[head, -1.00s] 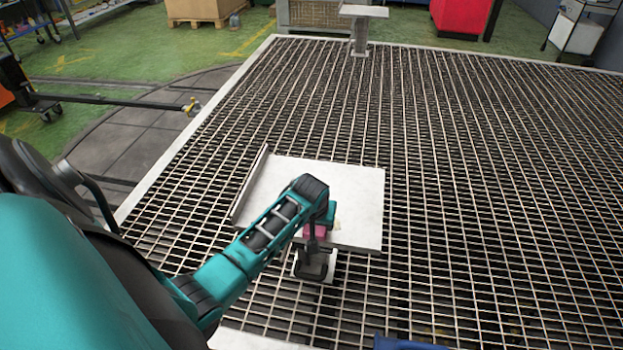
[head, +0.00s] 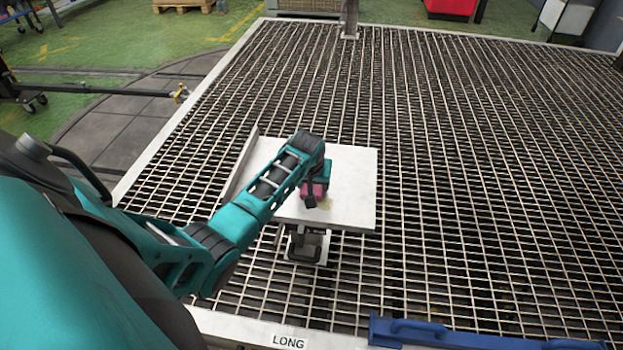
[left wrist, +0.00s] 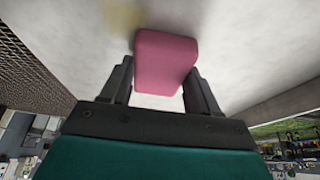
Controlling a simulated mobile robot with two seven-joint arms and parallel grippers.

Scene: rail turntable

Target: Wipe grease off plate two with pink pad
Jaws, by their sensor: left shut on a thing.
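A pale plate (head: 352,165) stands on a post above the metal grating, with a raised lip along its left side. My left gripper (head: 316,192) is over the plate's front part, shut on the pink pad (head: 308,188). In the left wrist view the pad (left wrist: 165,62) sits between the two fingers, close against the plate's surface (left wrist: 235,50); I cannot tell for sure whether it touches. A faint yellowish grease smear (left wrist: 123,17) shows on the plate beside the pad; it also shows in the head view (head: 326,202). My right gripper is not in view.
The grating (head: 480,190) is open around the plate. A blue handled bar (head: 480,332) lies at the front right, near a "LONG" label (head: 289,342) on the front edge. Another post (head: 350,20) stands at the back.

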